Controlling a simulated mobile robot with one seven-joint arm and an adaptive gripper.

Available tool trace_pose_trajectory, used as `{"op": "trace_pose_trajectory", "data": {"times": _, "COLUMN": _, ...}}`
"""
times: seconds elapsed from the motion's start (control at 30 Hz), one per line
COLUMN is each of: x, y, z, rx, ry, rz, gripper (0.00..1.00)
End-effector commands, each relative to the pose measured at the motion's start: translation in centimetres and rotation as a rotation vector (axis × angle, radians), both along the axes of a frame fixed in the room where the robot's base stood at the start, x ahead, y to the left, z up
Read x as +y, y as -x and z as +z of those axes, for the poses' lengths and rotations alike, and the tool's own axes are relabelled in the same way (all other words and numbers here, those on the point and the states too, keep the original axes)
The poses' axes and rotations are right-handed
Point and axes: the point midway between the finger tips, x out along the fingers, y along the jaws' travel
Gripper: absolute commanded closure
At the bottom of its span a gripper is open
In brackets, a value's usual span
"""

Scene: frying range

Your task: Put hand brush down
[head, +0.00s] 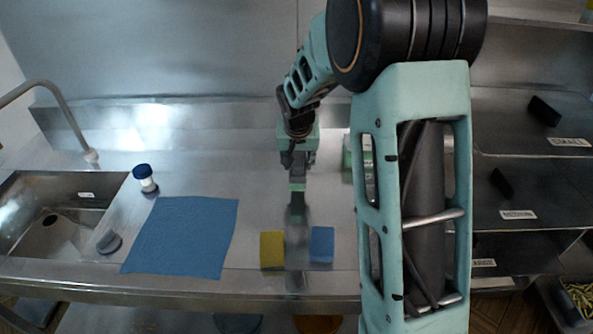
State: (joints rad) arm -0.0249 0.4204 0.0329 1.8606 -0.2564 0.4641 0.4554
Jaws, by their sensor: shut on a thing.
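My gripper (298,165) points down over the middle of the steel counter (262,190), behind the two sponges. It is shut on the hand brush (297,186), which shows only as a small green piece below the fingers. The brush is mostly hidden and blends with the dark reflection under it. I cannot tell whether it touches the counter.
A blue cloth (183,237) lies left of the gripper. A yellow sponge (272,250) and a blue sponge (321,244) lie near the front edge. A blue-capped container (146,179) stands by the sink (50,218). Labelled shelves (531,192) are at right.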

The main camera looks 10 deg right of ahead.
Motion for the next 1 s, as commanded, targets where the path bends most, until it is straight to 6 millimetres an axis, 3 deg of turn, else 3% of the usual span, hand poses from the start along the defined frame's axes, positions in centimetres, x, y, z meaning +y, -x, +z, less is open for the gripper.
{"op": "trace_pose_trajectory", "data": {"times": 0.27, "x": -0.2, "y": -1.3, "z": -1.5, "rx": -0.001, "ry": 0.000, "rz": 0.000, "gripper": 0.97}}
{"op": "trace_pose_trajectory", "data": {"times": 0.5, "x": -0.2, "y": -1.6, "z": -4.9, "rx": -0.001, "ry": 0.001, "rz": 0.001, "gripper": 0.97}}
{"op": "trace_pose_trajectory", "data": {"times": 0.9, "x": -0.2, "y": -1.6, "z": -5.3, "rx": -0.001, "ry": 0.000, "rz": 0.000, "gripper": 0.97}}
{"op": "trace_pose_trajectory", "data": {"times": 0.93, "x": -0.2, "y": -1.5, "z": -5.3, "rx": -0.001, "ry": 0.000, "rz": 0.000, "gripper": 0.65}}
{"op": "trace_pose_trajectory", "data": {"times": 1.0, "x": -0.2, "y": -1.5, "z": -5.1, "rx": 0.000, "ry": 0.000, "rz": 0.000, "gripper": 0.57}}
